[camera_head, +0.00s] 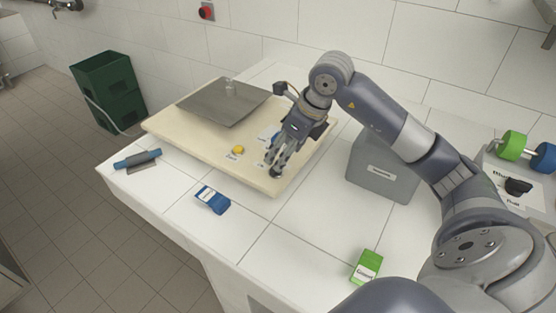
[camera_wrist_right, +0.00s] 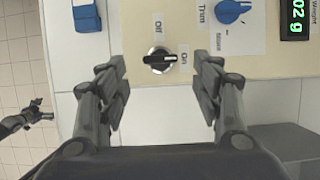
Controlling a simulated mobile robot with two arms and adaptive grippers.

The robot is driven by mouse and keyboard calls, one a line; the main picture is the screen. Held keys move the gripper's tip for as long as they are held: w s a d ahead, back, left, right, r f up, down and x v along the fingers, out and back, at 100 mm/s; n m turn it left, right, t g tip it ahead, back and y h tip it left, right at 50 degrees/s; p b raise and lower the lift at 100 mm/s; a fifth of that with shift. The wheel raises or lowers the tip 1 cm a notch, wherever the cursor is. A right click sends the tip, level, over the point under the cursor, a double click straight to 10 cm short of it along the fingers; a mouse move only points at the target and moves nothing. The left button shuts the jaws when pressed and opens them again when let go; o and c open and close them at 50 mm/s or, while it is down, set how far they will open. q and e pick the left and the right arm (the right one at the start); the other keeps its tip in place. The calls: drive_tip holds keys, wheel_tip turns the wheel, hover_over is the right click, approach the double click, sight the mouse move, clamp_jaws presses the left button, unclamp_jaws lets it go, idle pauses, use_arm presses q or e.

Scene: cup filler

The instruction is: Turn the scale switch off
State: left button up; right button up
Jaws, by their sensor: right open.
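The scale (camera_head: 190,140) is a cream board with a grey metal plate (camera_head: 215,105). In the right wrist view its switch (camera_wrist_right: 158,61) is a black knob on the cream panel (camera_wrist_right: 135,40). Its bar lies sideways, one end toward the "On" label (camera_wrist_right: 184,60); the "Off" label (camera_wrist_right: 158,25) is above it in the picture. My left gripper (camera_wrist_right: 38,112) seems to show small over the floor.
A blue trim knob (camera_wrist_right: 232,10) and a green display (camera_wrist_right: 295,18) are on the panel. A yellow button (camera_head: 238,149), a blue packet (camera_head: 212,199), a blue-handled tool (camera_head: 138,159), a grey box (camera_head: 382,170) and a green carton (camera_head: 367,266) are around.

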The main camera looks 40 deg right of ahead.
drive_tip(key=shift+p+x, duration=0.35)
drive_tip(key=shift+x, duration=2.4)
drive_tip(key=c, duration=1.1)
